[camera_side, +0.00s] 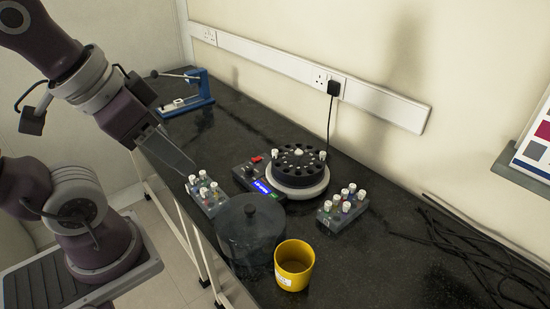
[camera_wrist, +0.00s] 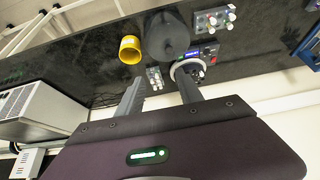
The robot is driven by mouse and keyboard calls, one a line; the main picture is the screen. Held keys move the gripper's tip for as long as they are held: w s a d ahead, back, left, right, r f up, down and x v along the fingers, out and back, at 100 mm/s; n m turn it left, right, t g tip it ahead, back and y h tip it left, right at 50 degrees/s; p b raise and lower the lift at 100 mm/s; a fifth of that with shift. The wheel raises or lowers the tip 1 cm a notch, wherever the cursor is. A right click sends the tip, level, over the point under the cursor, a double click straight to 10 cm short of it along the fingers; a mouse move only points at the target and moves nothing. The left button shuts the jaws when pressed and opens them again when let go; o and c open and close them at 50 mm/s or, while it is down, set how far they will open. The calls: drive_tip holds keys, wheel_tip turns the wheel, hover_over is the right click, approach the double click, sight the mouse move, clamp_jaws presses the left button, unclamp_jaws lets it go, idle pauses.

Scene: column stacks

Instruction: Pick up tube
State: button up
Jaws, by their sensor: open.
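Several white-capped tubes stand in two small grey racks. The left rack (camera_side: 209,204) is near the bench's front edge, and the right rack (camera_side: 328,218) is right of the centrifuge (camera_side: 297,181). In the wrist view, one rack (camera_wrist: 213,29) is at the upper right; the other rack (camera_wrist: 154,84) shows between my fingers, farther off. The centrifuge (camera_wrist: 188,66) is partly hidden by a finger. My gripper (camera_side: 190,164) is open and empty, above and behind the left rack in the side view. Its two fingers (camera_wrist: 160,78) are apart in the wrist view, touching no tube.
A dark translucent lid (camera_side: 250,235) and a yellow cup (camera_side: 294,270) stand near the front edge. A blue device (camera_side: 200,88) is at the back left. Black cables (camera_side: 480,250) lie at the right. The dark bench (camera_side: 390,265) is clear right of the cup.

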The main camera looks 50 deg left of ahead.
drive_tip(key=n+g, duration=0.6)
drive_tip(key=n, duration=1.5)
hover_over(275, 151)
drive_tip(key=f, duration=1.7)
drive_tip(key=shift+s, duration=0.4)
drive_tip(key=f, duration=0.5)
drive_tip(key=w+f, duration=0.1)
drive_tip(key=f, duration=0.1)
drive_tip(key=shift+f, duration=0.25)
clamp_jaws()
